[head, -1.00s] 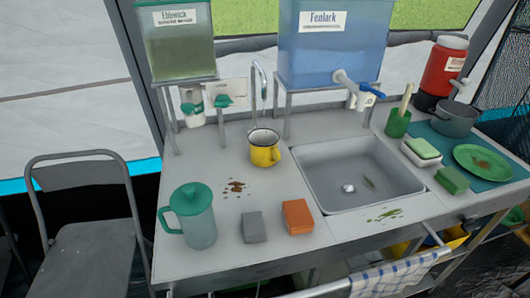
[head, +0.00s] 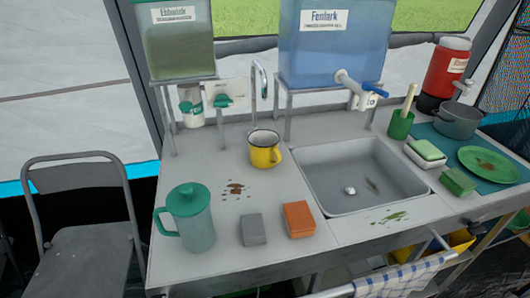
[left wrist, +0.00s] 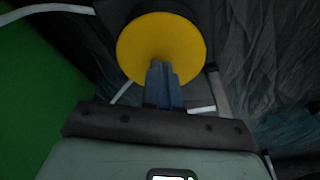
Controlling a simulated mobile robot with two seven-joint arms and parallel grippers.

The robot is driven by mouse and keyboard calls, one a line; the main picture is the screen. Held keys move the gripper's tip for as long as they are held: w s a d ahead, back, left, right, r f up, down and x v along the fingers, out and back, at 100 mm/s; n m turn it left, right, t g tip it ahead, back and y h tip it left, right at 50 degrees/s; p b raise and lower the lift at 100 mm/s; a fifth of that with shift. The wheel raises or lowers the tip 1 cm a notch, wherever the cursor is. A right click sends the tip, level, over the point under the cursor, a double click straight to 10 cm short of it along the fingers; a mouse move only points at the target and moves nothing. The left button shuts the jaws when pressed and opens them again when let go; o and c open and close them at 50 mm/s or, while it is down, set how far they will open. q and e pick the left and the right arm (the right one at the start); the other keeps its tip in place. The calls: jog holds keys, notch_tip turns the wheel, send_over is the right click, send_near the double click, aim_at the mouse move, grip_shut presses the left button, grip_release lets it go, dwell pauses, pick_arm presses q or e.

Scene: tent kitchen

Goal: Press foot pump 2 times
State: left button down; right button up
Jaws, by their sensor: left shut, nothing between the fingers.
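In the left wrist view a round yellow disc (left wrist: 150,42), which looks like the foot pump's top, lies straight beyond my left gripper. My left gripper (left wrist: 161,66) is shut and empty. Its fingertips overlap the lower middle of the disc; I cannot tell whether they touch it. The rest of the pump is hidden. The head view shows neither gripper, and the pump cannot be made out there.
A towel (head: 405,276) hangs on the front rail. A chair (head: 85,235) stands at left. Green cloth or panel (left wrist: 30,90) shows in the left wrist view.

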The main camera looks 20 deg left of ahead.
pick_arm(q)
jog(key=shift+r, duration=0.15)
jog(key=shift+r+p, duration=2.05)
jog(key=shift+r, duration=0.6)
jog(key=shift+f, duration=0.1)
